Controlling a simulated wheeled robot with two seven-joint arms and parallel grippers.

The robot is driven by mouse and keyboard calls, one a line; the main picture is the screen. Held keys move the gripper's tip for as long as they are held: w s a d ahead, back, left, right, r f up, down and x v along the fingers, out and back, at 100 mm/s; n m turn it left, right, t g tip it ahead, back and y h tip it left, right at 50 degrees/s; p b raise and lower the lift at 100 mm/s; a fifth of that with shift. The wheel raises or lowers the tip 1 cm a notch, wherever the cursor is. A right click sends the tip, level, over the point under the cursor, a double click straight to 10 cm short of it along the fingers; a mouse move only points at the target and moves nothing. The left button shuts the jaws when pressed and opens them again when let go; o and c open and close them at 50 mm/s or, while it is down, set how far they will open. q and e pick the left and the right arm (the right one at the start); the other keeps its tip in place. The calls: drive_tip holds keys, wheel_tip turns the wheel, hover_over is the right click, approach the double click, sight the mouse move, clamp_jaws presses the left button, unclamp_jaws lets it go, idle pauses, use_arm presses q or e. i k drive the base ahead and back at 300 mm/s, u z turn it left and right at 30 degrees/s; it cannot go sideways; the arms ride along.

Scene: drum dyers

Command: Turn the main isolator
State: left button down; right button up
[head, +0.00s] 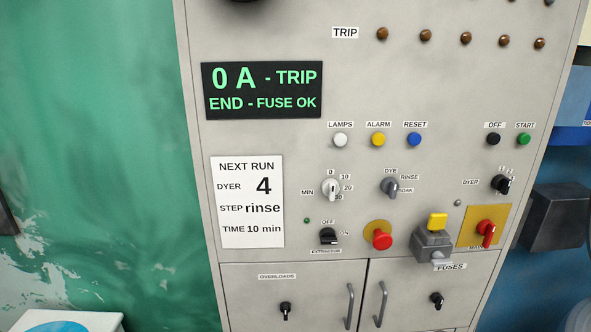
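The main isolator appears to be the red rotary handle (487,233) on a yellow square plate (467,227) at the right side of the grey control panel. Its grip stands roughly upright in the picture, in line with the panel's height. A small label at the plate's lower edge is too small or covered to read. Neither of my grippers shows in the head view.
A red mushroom button (382,240) sits left of the grey block. The black DYER knob (501,184) is above the isolator. Below are two cabinet doors with handles (381,304). A dark box (560,217) stands right of the panel. The display (262,90) reads "0 A - TRIP, END - FUSE OK".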

sight(485, 228)
drive_tip(key=z, duration=3)
drive_tip(key=i, duration=0.9)
drive_tip(key=u, duration=1.25)
